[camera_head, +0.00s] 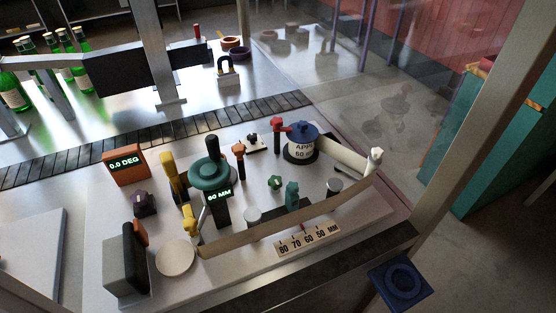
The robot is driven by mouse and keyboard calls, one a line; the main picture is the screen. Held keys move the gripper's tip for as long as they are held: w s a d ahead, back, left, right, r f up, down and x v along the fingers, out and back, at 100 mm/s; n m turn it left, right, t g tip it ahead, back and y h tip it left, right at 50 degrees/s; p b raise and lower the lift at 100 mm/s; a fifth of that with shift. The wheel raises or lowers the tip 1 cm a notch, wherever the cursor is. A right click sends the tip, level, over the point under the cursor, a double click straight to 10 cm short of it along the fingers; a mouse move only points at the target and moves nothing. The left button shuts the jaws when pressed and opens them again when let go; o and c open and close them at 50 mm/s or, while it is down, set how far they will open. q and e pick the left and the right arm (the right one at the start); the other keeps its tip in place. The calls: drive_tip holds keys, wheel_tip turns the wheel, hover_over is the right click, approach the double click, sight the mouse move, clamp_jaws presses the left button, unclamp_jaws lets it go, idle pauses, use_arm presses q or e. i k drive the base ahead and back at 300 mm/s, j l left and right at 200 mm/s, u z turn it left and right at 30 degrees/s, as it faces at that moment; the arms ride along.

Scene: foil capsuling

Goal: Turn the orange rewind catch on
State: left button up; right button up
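A small orange-brown lever head (239,149) on a dark post stands in the middle of the pale machine plate, between the green round head and the blue-capped reel. It is the piece that looks most like the orange rewind catch, but it is too small to tell how it is set. An orange box (126,164) with a "0.0 DEG" display stands at the plate's left. The green round head (210,172) carries a "60 MM" display. The blue-capped reel (302,145) is marked "APPL 60". Neither of my grippers shows in the head view.
A tan band (300,230) runs across the plate's front above a 60–80 mm scale (308,240). Green bottles (14,92) stand beyond the dark slatted conveyor (150,138). A clear panel and frame post bound the right.

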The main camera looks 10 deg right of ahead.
sight(239, 149)
drive_tip(key=k+u, duration=0.75)
drive_tip(key=u, duration=0.2)
